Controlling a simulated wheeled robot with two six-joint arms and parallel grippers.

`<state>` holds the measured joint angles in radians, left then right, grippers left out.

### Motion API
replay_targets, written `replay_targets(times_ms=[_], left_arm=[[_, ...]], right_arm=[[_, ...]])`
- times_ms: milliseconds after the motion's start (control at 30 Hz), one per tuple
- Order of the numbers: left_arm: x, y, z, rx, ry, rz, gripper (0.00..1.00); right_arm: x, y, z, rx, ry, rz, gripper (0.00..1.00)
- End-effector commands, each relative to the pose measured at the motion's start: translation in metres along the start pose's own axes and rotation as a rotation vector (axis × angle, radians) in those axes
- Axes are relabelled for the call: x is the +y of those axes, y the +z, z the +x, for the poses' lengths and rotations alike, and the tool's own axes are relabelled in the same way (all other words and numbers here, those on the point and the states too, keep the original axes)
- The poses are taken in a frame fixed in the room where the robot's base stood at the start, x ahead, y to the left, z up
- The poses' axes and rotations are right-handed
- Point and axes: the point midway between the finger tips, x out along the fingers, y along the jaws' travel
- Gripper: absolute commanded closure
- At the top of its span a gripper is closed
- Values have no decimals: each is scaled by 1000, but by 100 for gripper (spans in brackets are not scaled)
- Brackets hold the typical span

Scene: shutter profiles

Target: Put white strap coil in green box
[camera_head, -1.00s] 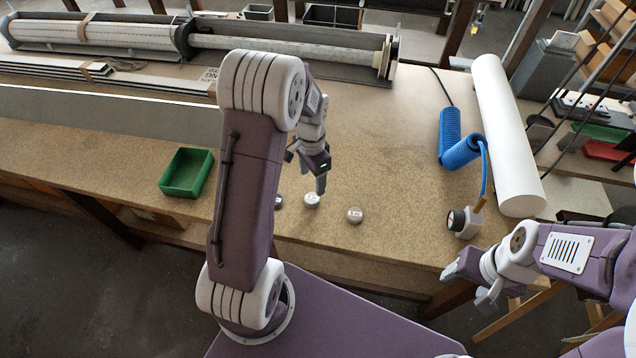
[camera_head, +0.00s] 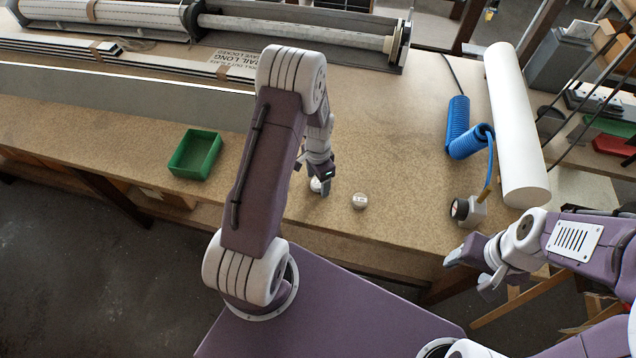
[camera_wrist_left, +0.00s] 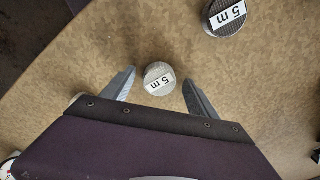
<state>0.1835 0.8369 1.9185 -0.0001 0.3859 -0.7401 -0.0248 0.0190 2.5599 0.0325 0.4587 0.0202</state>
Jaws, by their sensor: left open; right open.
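A small round pale coil with a white "5 m" label (camera_wrist_left: 159,78) lies on the bench between the fingertips of my left gripper (camera_wrist_left: 160,92), a little apart from both. I take it as the white strap coil. In the head view it shows partly (camera_head: 315,185) behind my left gripper (camera_head: 322,188), which is open. A second, darker-sided "5 m" coil (camera_wrist_left: 226,17) lies apart in the wrist view. The head view shows a coil (camera_head: 359,201) to the right. The green box (camera_head: 195,154) stands left of my left arm, open and empty. My right gripper (camera_head: 468,266) is open and empty near the bench's front edge.
A blue coiled hose (camera_head: 466,140) with a round gauge-like end (camera_head: 467,210) and a long white roll (camera_head: 515,125) lie on the right. Long shutter profiles (camera_head: 130,90) lie along the back left. The bench (camera_head: 400,150) is clear in the middle.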

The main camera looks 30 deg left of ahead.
Motion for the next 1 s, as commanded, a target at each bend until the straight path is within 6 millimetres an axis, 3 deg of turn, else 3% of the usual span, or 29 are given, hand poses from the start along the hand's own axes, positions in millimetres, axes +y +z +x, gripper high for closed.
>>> replay_targets(times_ms=[67,300,633,867,1000], left_arm=[[0,0,0,0,0,0,35],[0,0,0,0,0,0,98],[0,-1,-6,1,-1,0,98],[0,-2,-44,4,-4,1,98],[28,-23,-61,4,-3,7,98]], right_arm=[[0,0,0,0,0,0,37],[0,0,0,0,0,0,37],[0,0,2,0,0,0,37],[0,1,8,0,0,0,37],[0,2,14,0,0,0,37]])
